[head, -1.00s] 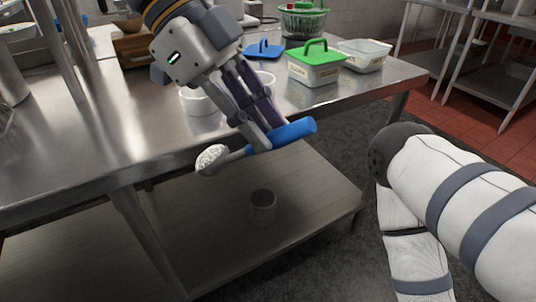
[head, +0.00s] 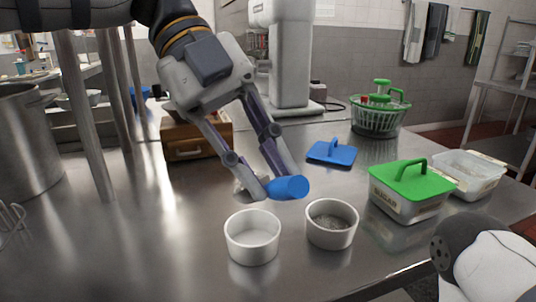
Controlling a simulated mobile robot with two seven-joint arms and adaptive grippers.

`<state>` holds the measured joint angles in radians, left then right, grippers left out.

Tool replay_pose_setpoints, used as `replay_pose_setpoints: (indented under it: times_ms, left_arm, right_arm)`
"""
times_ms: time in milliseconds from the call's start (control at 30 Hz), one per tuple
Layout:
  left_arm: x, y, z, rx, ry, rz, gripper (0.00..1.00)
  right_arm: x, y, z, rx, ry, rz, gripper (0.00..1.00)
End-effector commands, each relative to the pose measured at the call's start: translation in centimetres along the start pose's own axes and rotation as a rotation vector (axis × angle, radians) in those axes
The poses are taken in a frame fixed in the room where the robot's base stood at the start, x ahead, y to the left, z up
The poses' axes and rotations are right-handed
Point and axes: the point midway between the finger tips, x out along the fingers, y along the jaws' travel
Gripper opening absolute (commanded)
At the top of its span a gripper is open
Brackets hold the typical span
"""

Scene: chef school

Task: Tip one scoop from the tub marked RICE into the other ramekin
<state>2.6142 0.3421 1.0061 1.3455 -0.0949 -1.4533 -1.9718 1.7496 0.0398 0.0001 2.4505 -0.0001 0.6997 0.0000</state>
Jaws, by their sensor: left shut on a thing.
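The scoop is above the table, behind two white ramekins. The left ramekin (head: 252,240) looks white inside, with no clear contents. The right ramekin (head: 331,228) holds something greyish and grainy. An open clear tub (head: 468,176) stands at the right; its label is not readable here. A blue lid (head: 330,153) lies on the table. My right gripper is out of view.
A green-lidded tub marked SUGAR (head: 408,200) stands between the right ramekin and the open tub. A green basket (head: 378,118) and a wooden box (head: 195,138) stand at the back. A large pot (head: 25,140) is at the left. The front steel table (head: 140,250) is clear.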

Motion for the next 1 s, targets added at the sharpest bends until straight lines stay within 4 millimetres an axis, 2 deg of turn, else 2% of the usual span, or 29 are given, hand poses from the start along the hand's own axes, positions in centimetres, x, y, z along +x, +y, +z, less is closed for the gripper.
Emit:
replay_pose_setpoints:
  times_ms: [233, 367, 433, 700, 1000]
  left_arm:
    - [0.3, 1.2, -0.1, -0.002, 0.003, -0.409, 0.0]
    - [1.0, 1.9, 0.4, -0.01, 0.01, -0.643, 0.0]
    - [1.5, 2.2, 0.8, -0.016, 0.014, -0.763, 0.0]
    - [1.6, 2.3, 0.8, -0.01, 0.006, -0.929, 0.0]
    - [1.2, 2.3, 0.4, -0.004, -0.001, -0.966, 0.0]
  right_arm:
    - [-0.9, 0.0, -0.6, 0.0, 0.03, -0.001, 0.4]
    - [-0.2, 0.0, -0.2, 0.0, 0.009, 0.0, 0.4]
    - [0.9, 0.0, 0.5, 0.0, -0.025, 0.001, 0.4]
    - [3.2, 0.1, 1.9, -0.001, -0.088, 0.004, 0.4]
    - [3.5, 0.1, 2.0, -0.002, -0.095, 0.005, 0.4]
